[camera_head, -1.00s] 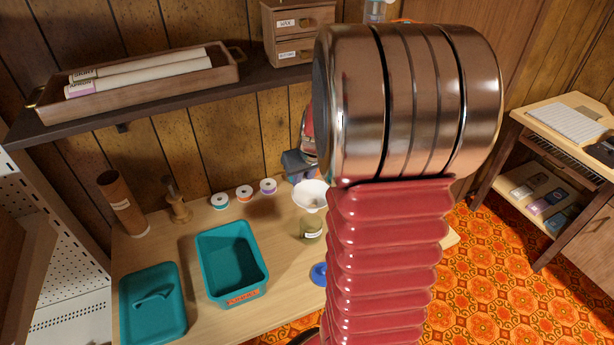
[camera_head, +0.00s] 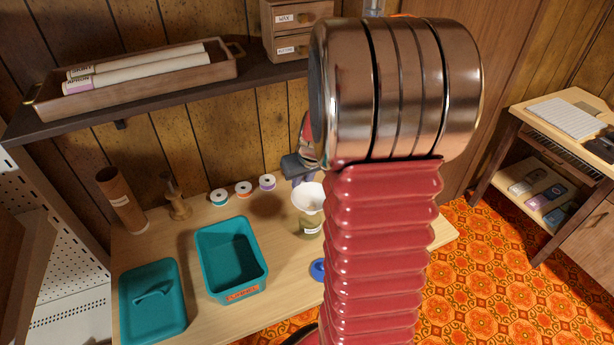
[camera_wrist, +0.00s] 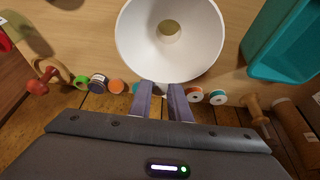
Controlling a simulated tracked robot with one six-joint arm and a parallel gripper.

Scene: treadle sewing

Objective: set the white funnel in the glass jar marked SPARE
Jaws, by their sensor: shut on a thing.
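The white funnel (camera_head: 307,193) is held wide end up by my gripper, which grips its rim. In the wrist view the funnel (camera_wrist: 135,45) fills the upper middle, and my gripper (camera_wrist: 163,88) is shut on its near edge. The glass jar (camera_head: 311,226) stands on the table right below the funnel in the head view. It has a small pale label that is too small to read. The funnel overlaps the jar's top, and I cannot tell whether its spout is inside. In the head view my arm covers part of the gripper.
A teal bin (camera_head: 204,262) and a teal lid with a handle (camera_head: 170,317) are on the table left of the jar. Several thread spools (camera_head: 243,189) line the back. A blue disc (camera_head: 318,269) lies in front of the jar, partly behind my arm. A shelf (camera_head: 170,98) overhangs behind.

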